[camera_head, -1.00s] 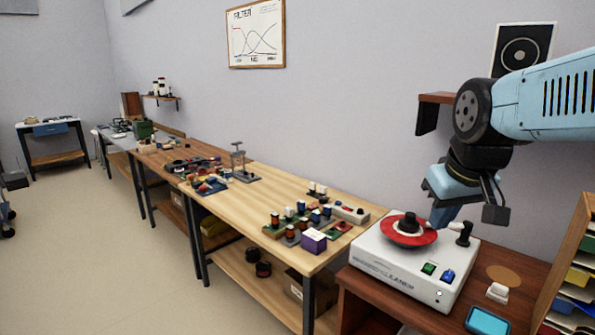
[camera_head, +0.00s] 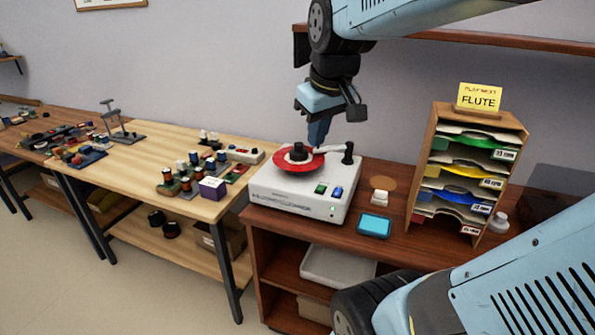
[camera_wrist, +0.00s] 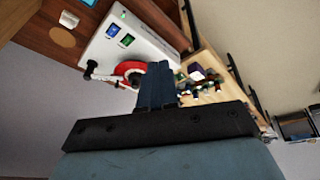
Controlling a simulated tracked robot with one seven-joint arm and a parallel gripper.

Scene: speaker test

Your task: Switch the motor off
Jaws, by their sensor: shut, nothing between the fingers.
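A white machine (camera_head: 290,200) with a red disc (camera_head: 285,163) and black hub on top stands on a brown desk. A green switch (camera_head: 320,189) and a blue switch (camera_head: 337,192) sit on its front right, with a small green light (camera_head: 332,211) below. Both switches also show in the wrist view, the green one (camera_wrist: 113,30) beside the blue one (camera_wrist: 127,40). My gripper (camera_head: 316,143) is shut and empty, pointing down at the back right of the disc, behind the switches. Whether it touches the disc cannot be told. Its fingers show in the wrist view (camera_wrist: 157,72).
A black tonearm-like post (camera_head: 347,154) stands at the machine's back right, close to my gripper. A blue-screened device (camera_head: 374,225), a white switch block (camera_head: 380,197) and a sleeve rack (camera_head: 470,170) are to the right. A workbench with parts (camera_head: 150,150) is left.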

